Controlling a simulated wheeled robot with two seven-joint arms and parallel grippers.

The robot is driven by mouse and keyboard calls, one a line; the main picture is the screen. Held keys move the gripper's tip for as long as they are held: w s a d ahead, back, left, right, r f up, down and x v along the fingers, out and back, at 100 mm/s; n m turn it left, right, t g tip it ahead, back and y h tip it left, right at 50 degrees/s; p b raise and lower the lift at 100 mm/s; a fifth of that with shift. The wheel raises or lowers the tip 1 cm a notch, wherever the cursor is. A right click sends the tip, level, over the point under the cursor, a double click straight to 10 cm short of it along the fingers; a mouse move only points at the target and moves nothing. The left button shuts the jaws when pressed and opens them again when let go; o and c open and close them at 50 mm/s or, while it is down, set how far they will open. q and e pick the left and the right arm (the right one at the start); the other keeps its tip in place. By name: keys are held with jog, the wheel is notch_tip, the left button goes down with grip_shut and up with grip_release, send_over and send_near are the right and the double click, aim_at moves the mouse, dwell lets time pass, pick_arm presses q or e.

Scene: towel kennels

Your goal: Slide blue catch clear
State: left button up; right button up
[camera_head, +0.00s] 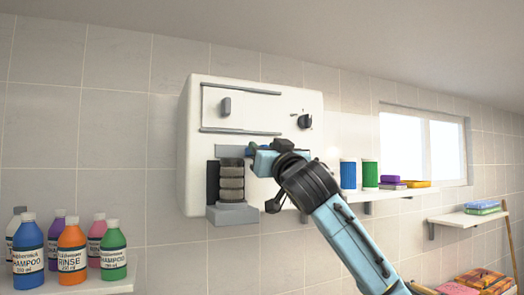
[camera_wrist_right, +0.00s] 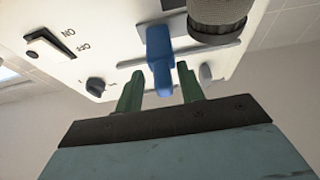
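The blue catch (camera_wrist_right: 160,55) sticks out from the underside-angled front of the white cabinet in the right wrist view. In the head view a small blue part (camera_head: 252,147) shows at the cabinet's lower front, partly hidden by my gripper. My right gripper (camera_head: 256,158) is up against this area. In the wrist view its two green fingers (camera_wrist_right: 160,70) are apart, one on each side of the catch's lower end, with gaps visible on both sides. My left gripper is not in view.
The white wall cabinet (camera_head: 260,95) has a dark knob (camera_head: 304,121) and a grey handle (camera_head: 226,106). Bottles (camera_head: 72,252) stand on the left shelf. Blue and green canisters (camera_head: 370,174) stand at right.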

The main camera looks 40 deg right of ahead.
dwell(0.4)
jog(key=shift+s+a+f, duration=0.15)
jog(key=shift+s+f, duration=0.05)
jog(key=shift+s, duration=0.1)
jog(key=b+v, duration=0.5)
jog(key=v, duration=0.7)
jog(key=shift+s, duration=0.35)
jog(key=shift+a, duration=0.1)
